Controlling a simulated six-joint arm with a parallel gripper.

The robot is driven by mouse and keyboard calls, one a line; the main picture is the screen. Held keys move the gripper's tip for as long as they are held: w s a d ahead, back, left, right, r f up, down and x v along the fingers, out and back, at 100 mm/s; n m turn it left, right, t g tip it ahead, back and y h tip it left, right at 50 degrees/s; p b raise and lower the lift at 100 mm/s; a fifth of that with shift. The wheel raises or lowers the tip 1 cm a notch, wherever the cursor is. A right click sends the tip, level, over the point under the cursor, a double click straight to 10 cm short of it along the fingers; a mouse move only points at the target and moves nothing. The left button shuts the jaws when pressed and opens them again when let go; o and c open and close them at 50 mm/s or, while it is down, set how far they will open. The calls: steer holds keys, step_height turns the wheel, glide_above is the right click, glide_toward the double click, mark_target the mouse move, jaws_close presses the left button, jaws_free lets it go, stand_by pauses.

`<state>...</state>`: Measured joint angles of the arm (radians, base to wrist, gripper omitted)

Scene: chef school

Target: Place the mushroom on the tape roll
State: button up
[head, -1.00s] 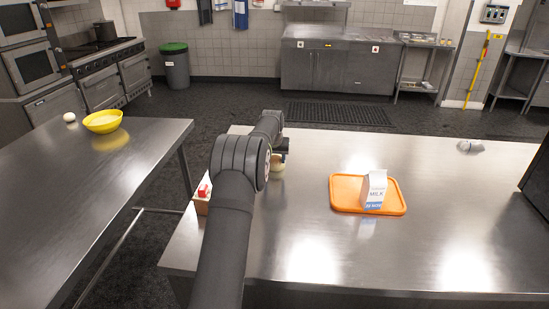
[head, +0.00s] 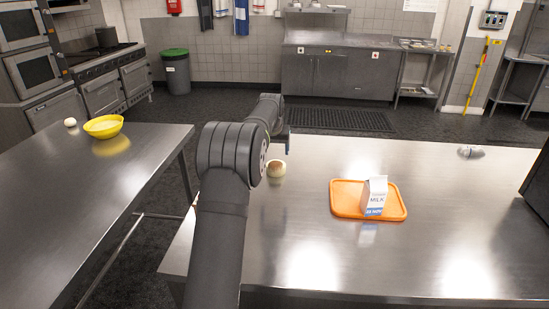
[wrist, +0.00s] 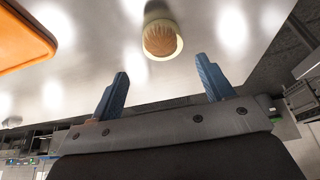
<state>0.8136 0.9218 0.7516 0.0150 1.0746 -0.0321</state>
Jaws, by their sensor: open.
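A small round thing with a brown top and cream lower part (head: 276,169) stands on the right-hand steel table, just right of my arm. The wrist view shows it as a brown disc with a cream rim (wrist: 160,40), beyond the gap between my fingers. I cannot tell whether it is the mushroom, the tape roll or both. My gripper (wrist: 160,78) is open and empty, its two blue fingers apart and not touching it. In the head view my arm mostly hides the gripper. A small grey-white thing (head: 471,152) lies at the table's right; its kind is unclear.
An orange tray (head: 345,206) with a milk carton (head: 376,195) on it lies right of my arm. A yellow bowl (head: 104,127) and a white round thing (head: 70,122) are on the left table. The steel surface between the tray and the grey-white thing is clear.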

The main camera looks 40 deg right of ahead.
mark_target(275, 164)
steer(key=shift+v, duration=1.4)
steer(key=shift+f, duration=0.1)
steer(key=x, duration=1.2)
steer(key=shift+f, duration=0.25)
step_height(275, 164, up, 3)
steer(key=shift+r, duration=0.55)
steer(key=shift+f, duration=0.15)
